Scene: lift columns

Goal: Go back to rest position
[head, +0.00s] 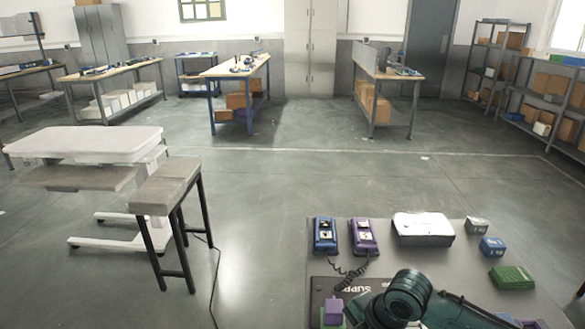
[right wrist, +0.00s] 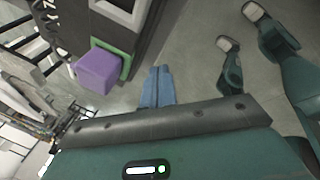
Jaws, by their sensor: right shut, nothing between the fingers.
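My right arm comes in at the bottom right of the head view, its dark green joint over the front of the grey table (head: 385,258). Its fingertips do not show there. In the right wrist view my right gripper (right wrist: 157,88) has its two blue-grey fingers together, with nothing between them. They point past the dark table edge over the floor. A purple block (right wrist: 97,70) with a green square edge behind it is to their left, apart from them. That block also shows at the front of the table in the head view (head: 333,308). My left gripper is not in view.
On the table are a blue phone (head: 325,236), a purple phone (head: 363,237), a white case (head: 423,226), small blue and grey boxes and a green block (head: 511,277). A small stool-like stand (head: 166,187) and a white table (head: 85,142) stand left.

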